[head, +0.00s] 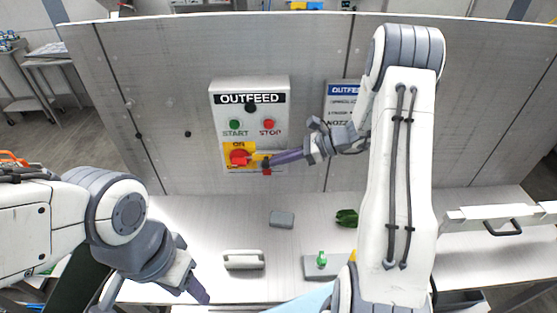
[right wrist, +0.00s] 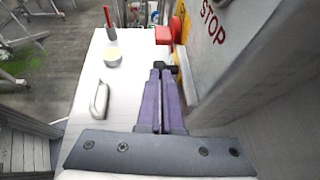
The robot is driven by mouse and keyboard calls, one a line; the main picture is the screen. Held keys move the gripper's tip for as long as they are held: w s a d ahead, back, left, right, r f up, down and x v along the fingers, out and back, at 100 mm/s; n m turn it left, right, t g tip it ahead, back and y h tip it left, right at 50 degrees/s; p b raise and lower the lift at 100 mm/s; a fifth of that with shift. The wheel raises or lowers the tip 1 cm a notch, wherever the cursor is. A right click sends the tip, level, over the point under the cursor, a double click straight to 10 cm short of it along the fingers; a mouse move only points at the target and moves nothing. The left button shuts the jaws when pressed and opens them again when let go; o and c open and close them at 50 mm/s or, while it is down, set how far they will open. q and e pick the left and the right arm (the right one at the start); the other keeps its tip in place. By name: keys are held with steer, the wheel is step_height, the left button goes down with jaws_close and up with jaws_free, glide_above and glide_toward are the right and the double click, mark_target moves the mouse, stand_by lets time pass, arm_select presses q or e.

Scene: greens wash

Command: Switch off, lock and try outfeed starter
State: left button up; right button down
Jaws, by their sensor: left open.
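The outfeed starter (head: 249,98) is a grey box on the upright panel with a green START button (head: 234,124) and a red STOP button (head: 268,124). Below them a red rotary handle (head: 239,157) sits on a yellow plate; the ON mark shows above it. My right gripper (head: 268,162) reaches in from the right to the plate's right edge. Its purple fingers (right wrist: 160,100) lie close together, with a small black piece (right wrist: 166,66) at their tips; whether it is between them is unclear. My left gripper (head: 196,290) is open and low at the front left, away from the starter.
On the white bench lie a grey block (head: 282,219), a dark green item (head: 346,217), a white handle-like piece (head: 244,262) and a small plate with a green-topped item (head: 321,259). A blue-headed sign (head: 341,91) is partly behind my right arm. The bench's middle left is clear.

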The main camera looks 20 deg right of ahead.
steer(key=shift+a+r, duration=0.1)
steer(key=shift+a, duration=0.2)
steer(key=b+v, duration=0.2)
steer(key=v, duration=1.2)
steer(key=shift+d, duration=0.35)
steer(key=shift+w, duration=0.1)
